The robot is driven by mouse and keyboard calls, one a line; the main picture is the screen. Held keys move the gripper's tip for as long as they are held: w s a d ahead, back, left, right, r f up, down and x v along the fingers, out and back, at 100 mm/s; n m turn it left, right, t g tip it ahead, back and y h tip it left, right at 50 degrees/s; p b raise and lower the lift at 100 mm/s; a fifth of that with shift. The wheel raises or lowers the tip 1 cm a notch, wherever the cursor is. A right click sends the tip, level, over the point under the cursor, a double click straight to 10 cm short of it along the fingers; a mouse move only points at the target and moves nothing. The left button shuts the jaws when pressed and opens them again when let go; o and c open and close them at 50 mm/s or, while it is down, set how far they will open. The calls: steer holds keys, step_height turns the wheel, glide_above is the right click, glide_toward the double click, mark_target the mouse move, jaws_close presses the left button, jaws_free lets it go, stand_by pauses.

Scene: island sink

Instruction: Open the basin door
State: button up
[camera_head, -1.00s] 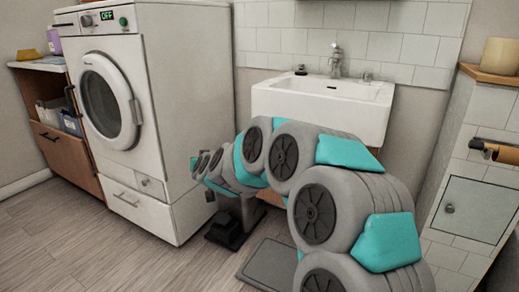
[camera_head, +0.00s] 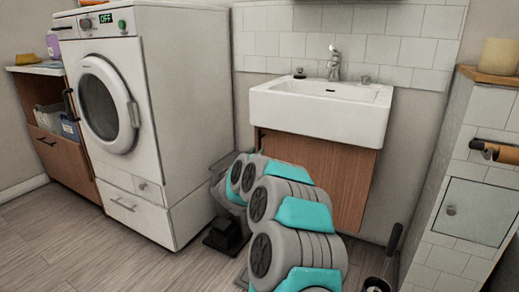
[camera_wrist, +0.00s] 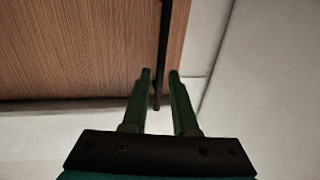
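The wooden basin door (camera_head: 318,170) is under the white sink (camera_head: 325,115) and looks shut. My arm covers its lower left part in the head view. A dark vertical handle (camera_head: 259,138) shows near the door's left edge. In the wrist view the wood panel (camera_wrist: 75,45) fills the upper left, and the dark handle (camera_wrist: 164,40) runs down along its right edge. My gripper (camera_wrist: 160,73) is open, its two fingers apart. The handle's lower end appears in the gap between them; I cannot tell whether either finger touches it.
A washing machine (camera_head: 180,100) stands close on the left of the basin. A tiled cabinet (camera_head: 470,215) with a small grey door is on the right. A toilet brush (camera_head: 392,245) stands on the floor right of the basin. Wooden floor is clear at front left.

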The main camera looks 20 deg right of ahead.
mark_target(259, 148)
steer(key=shift+x, duration=2.2)
jaws_close()
